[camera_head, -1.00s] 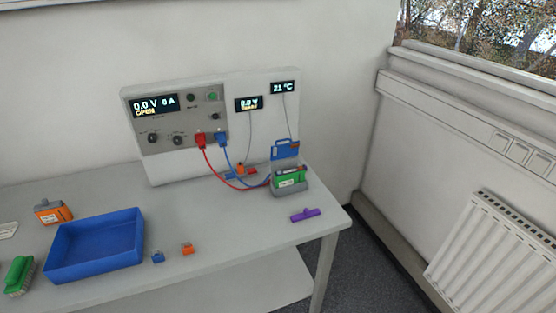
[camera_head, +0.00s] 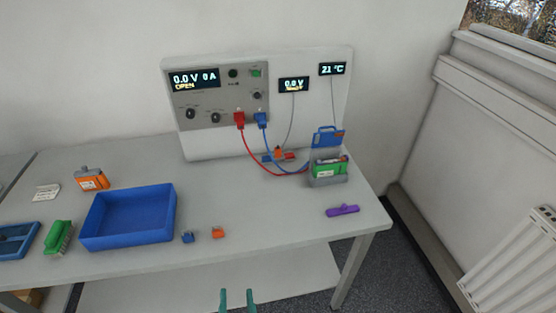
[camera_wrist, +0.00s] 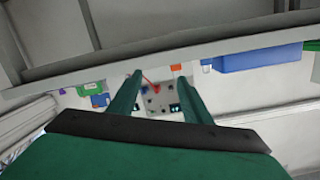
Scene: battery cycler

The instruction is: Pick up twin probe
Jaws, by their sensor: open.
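What looks like the twin probe is a small orange piece (camera_head: 278,153) with blue and red parts, lying at the foot of the instrument panel. A thin grey cable runs from it up to the middle display (camera_head: 294,85). Red and blue leads pass close in front of it. My gripper (camera_head: 237,297) is at the bottom edge of the head view, in front of the table and well short of the probe. Its two teal fingers are apart with nothing between them. They also show in the wrist view (camera_wrist: 160,82), where I cannot make out the probe clearly.
A green battery in a grey holder (camera_head: 328,180) stands right of the probe. A purple piece (camera_head: 343,210), orange clip (camera_head: 218,232) and blue clip (camera_head: 188,237) lie nearer the front. The middle tabletop is clear.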

